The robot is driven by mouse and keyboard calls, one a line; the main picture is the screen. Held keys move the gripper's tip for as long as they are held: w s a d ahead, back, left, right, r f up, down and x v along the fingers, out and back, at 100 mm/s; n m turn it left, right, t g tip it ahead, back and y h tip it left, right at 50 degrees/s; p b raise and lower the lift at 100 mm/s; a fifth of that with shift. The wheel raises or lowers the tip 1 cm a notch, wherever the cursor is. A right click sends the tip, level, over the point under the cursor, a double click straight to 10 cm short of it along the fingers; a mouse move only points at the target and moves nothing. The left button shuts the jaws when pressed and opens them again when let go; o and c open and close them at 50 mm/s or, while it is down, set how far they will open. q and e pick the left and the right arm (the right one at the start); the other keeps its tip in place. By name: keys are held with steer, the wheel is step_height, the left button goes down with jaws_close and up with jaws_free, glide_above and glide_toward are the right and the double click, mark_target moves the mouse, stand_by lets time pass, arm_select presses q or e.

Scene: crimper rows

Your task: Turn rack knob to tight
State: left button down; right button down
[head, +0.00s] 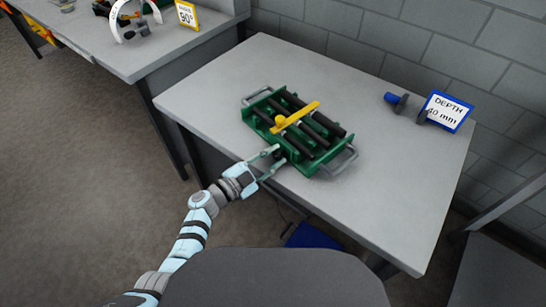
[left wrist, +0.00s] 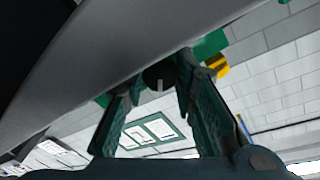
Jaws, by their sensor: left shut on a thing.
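The green rack (head: 318,163) sits on the grey table, holding several dark rods (head: 309,127) with a yellow bar (head: 297,116) across them. My left gripper (head: 277,158) reaches the rack's near side from the lower left. In the left wrist view, the round dark rack knob (left wrist: 159,78) with a pale pointer line lies between the fingertips of my left gripper (left wrist: 161,72), which are shut on it. The line points roughly downward in that view. No tight marking is readable. The knob is mostly hidden by the fingers in the head view. My right gripper is not in view.
The table top (head: 375,205) is clear around the rack. A sign reading "DEPTH 40 mm" (head: 446,111) and a blue-and-dark tool (head: 396,101) are at the back right. Another table with a "90°" sign (head: 187,14) stands at upper left. A block wall is behind.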

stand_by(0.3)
arm_select(q)
steer(key=c, duration=1.3)
jaws_free()
